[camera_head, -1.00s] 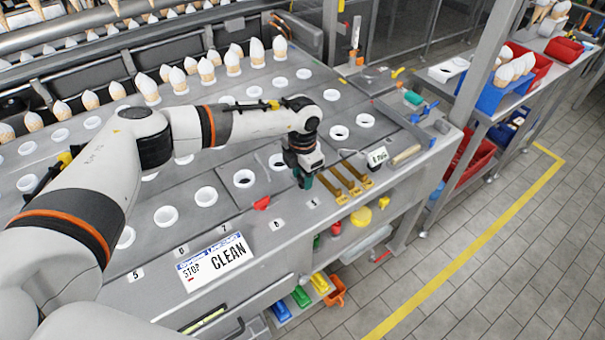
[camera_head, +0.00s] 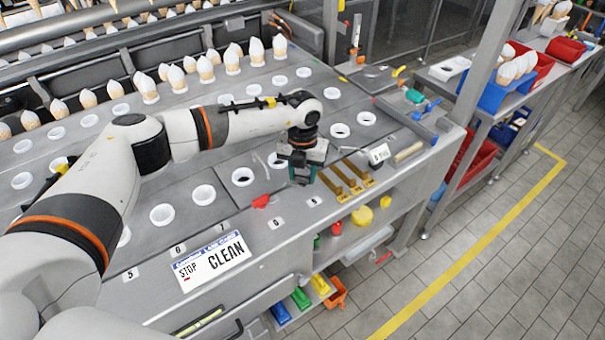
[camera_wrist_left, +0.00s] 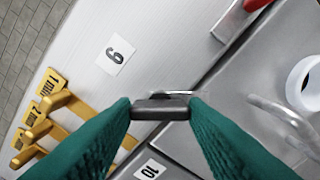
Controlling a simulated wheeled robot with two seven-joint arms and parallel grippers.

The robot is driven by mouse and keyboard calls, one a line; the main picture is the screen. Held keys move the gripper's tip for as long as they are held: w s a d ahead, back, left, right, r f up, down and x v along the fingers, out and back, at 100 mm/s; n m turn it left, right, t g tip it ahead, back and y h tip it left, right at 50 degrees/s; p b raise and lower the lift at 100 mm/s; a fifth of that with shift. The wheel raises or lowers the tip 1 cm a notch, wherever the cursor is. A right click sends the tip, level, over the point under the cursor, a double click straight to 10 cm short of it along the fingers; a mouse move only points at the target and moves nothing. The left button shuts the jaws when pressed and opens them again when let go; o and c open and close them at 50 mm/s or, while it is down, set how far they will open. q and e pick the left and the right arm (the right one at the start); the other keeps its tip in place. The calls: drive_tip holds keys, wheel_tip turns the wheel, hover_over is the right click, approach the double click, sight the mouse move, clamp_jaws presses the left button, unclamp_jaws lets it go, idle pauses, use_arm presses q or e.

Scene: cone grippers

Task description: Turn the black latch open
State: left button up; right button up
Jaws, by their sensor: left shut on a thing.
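My left gripper (camera_head: 301,177) reaches down to the steel table near its front edge, just left of the brass levers. In the left wrist view its two green fingers are shut on the black latch (camera_wrist_left: 160,107), one finger at each end of it. The latch lies across the seam beside the "9" label (camera_wrist_left: 115,55). In the head view the gripper hides the latch. My right gripper is in neither view.
Brass levers (camera_head: 345,178) stand close to the gripper, with a red latch (camera_head: 262,201) on its other side. White ring holders (camera_head: 242,176) and a bent metal handle (camera_wrist_left: 280,122) are nearby. A "CLEAN" sign (camera_head: 212,260) lies at the front.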

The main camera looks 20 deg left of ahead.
use_arm(q)
drive_tip(key=n+b, duration=0.1)
drive_tip(key=n, duration=0.3)
drive_tip(key=shift+n, duration=0.3)
drive_tip(key=n, duration=0.4)
drive_tip(key=shift+r, duration=0.1)
drive_tip(key=shift+n, duration=0.3)
drive_tip(key=o, duration=1)
